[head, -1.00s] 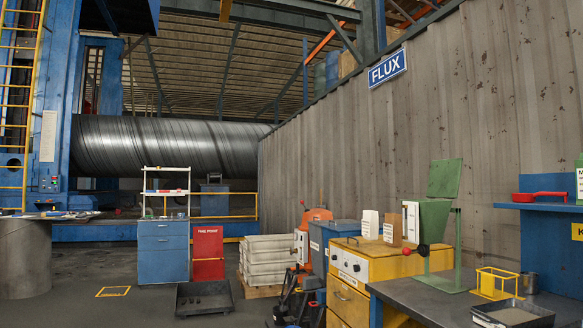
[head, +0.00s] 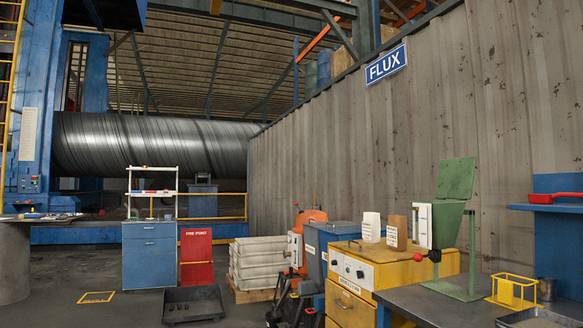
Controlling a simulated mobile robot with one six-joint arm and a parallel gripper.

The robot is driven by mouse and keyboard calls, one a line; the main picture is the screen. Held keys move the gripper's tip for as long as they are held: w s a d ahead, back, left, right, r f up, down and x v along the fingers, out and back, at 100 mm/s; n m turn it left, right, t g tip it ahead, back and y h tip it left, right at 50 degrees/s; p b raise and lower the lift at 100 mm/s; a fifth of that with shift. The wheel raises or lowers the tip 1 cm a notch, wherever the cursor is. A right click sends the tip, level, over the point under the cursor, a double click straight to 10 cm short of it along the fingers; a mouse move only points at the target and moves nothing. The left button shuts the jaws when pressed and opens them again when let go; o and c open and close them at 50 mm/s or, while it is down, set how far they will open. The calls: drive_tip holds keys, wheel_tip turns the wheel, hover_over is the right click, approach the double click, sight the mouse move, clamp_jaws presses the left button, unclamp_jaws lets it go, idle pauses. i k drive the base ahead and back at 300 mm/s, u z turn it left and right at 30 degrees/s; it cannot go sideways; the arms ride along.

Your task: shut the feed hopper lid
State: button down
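The green feed hopper (head: 447,224) stands on a thin green frame at the back of the dark bench on the right. Its green lid (head: 456,178) is raised, standing up and slightly tilted above the hopper's mouth. A white gauge plate is on the hopper's left side. A lever with a red ball (head: 418,257) sticks out low on the left. The inside of the hopper is hidden. My gripper is not in view.
The dark bench (head: 410,297) carries a yellow wire holder (head: 513,290), a grey cup (head: 546,289) and a tray (head: 530,318). A yellow cabinet (head: 350,270) stands to its left. A blue shelf (head: 560,208) with a red scoop (head: 553,198) is at right. Floor at centre left holds a black tray (head: 193,304).

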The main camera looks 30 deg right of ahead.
sight(455, 177)
drive_tip(key=u, duration=0.05)
drive_tip(key=i, duration=2.65)
drive_tip(key=z, duration=3.4)
drive_tip(key=i, duration=1)
drive_tip(key=u, duration=0.05)
